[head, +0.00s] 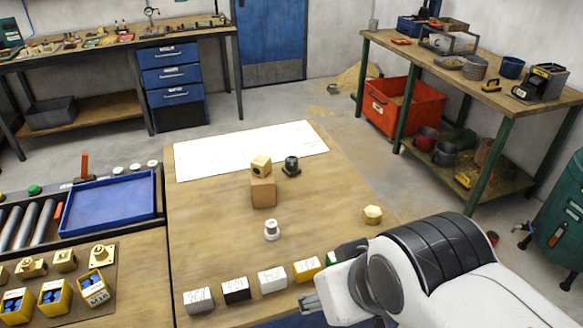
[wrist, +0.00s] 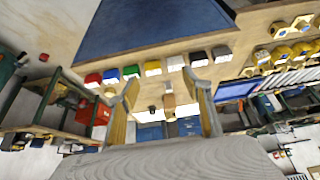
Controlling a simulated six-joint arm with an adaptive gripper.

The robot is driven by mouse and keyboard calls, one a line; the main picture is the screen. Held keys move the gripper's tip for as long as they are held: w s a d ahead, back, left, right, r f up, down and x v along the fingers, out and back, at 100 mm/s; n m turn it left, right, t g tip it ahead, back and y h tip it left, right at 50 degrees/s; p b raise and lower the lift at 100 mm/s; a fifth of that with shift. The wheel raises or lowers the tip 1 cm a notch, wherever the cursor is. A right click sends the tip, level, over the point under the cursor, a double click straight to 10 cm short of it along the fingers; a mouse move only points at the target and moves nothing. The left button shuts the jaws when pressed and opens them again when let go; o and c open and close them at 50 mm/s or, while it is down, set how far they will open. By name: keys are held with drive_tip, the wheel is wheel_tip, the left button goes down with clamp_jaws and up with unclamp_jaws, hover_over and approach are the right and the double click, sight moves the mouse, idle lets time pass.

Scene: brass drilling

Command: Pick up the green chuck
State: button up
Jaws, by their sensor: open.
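A dark grey chuck-shaped piece (head: 291,166) stands upright on the wooden table, right of a brass piece (head: 261,164) that sits on a brown block (head: 263,193). Its colour is too dark to call green for sure. A pale, whitish chuck-shaped piece (head: 271,230) stands nearer the front. No plainly green chuck shows. My gripper (head: 310,303) is at the table's front edge, partly hidden by my own arm, and apart from these pieces. In the wrist view my gripper (wrist: 160,80) has its two fingers spread, with nothing held.
A row of coloured boxes lines the front edge, including a yellow box (head: 307,269) and a green box (wrist: 131,71). A hexagonal brass piece (head: 372,215) stands at right. A white sheet (head: 240,151) lies at the back. A blue tray (head: 108,207) is at left.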

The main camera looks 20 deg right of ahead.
drive_tip(key=w+a+r+m+y, duration=0.2)
drive_tip(key=w+a+m+y, duration=0.45)
drive_tip(key=w, duration=0.65)
drive_tip(key=w+r+m+t, duration=0.1)
drive_tip(key=w+m+t, duration=0.2)
drive_tip(key=w+m, duration=1)
drive_tip(key=m+t+h, duration=0.3)
drive_tip(key=m+t, duration=0.2)
drive_tip(key=m, duration=0.8)
hover_over(295, 163)
drive_tip(key=s+a, duration=0.2)
drive_tip(key=s, duration=0.5)
wheel_tip(295, 163, down, 11)
drive_tip(key=shift+m+h, duration=0.35)
drive_tip(key=shift+m, duration=0.3)
drive_tip(key=d+f, duration=0.1)
drive_tip(key=f, duration=0.1)
drive_tip(key=w+d+f, duration=0.1)
drive_tip(key=f, duration=0.2)
drive_tip(key=w+d+f, duration=0.1)
drive_tip(key=f, duration=0.1)
drive_tip(key=shift+f, duration=0.65)
